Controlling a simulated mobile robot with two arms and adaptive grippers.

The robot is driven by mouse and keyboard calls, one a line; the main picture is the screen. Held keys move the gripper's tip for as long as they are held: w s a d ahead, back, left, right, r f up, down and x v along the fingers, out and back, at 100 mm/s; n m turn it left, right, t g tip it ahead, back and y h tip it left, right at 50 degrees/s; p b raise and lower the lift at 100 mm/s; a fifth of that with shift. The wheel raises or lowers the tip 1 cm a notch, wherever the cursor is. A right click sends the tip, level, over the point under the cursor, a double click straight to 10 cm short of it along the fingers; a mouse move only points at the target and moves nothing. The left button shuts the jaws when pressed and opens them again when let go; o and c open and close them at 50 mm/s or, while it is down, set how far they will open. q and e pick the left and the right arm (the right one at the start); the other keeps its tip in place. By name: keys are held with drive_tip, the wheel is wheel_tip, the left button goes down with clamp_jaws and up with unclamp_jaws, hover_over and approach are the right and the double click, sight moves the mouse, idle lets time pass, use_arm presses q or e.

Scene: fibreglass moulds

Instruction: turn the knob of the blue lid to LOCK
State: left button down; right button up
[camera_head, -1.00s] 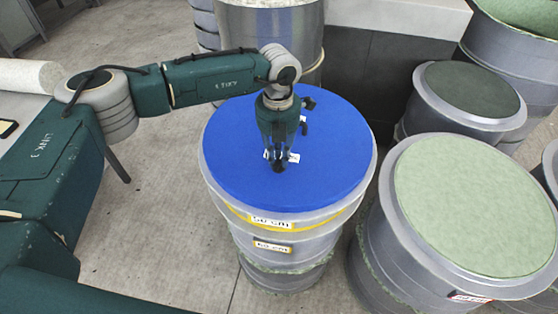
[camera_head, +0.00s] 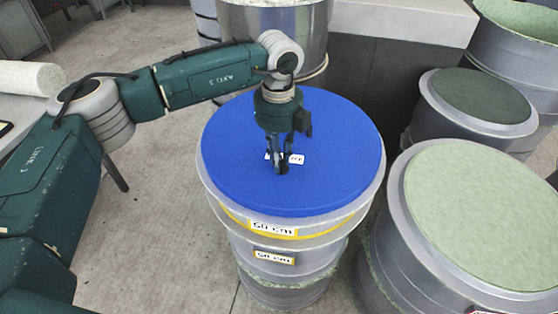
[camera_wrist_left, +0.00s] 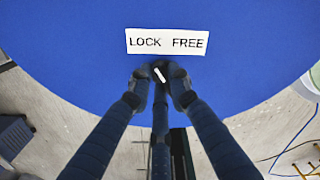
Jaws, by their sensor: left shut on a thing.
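The blue lid (camera_head: 335,150) lies flat on top of a grey mould drum. My left gripper (camera_head: 281,168) points down at the lid from above, with its fingers shut on the small dark knob (camera_wrist_left: 160,72). The fingers cover most of the knob. A white mark on the knob shows in the left wrist view, with its upper end leaning left towards the word LOCK. The white label (camera_wrist_left: 166,41) reads LOCK on the left and FREE on the right, just beyond the knob. In the head view the fingers partly hide this label. My right gripper is not in view.
The drum (camera_head: 290,255) under the lid carries "50 cm" labels. A drum with a pale green top (camera_head: 475,215) stands close on the right, a dark-topped drum (camera_head: 485,97) behind it. A metal drum (camera_head: 275,40) stands behind the lid. Concrete floor is open at left.

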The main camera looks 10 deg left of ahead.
use_arm(q)
drive_tip(key=shift+n, duration=0.5)
drive_tip(key=shift+b, duration=0.3)
drive_tip(key=c, duration=1.6)
unclamp_jaws()
drive_tip(key=shift+r, duration=0.15)
wheel_tip(320, 180, up, 12)
drive_tip(key=shift+f, duration=0.1)
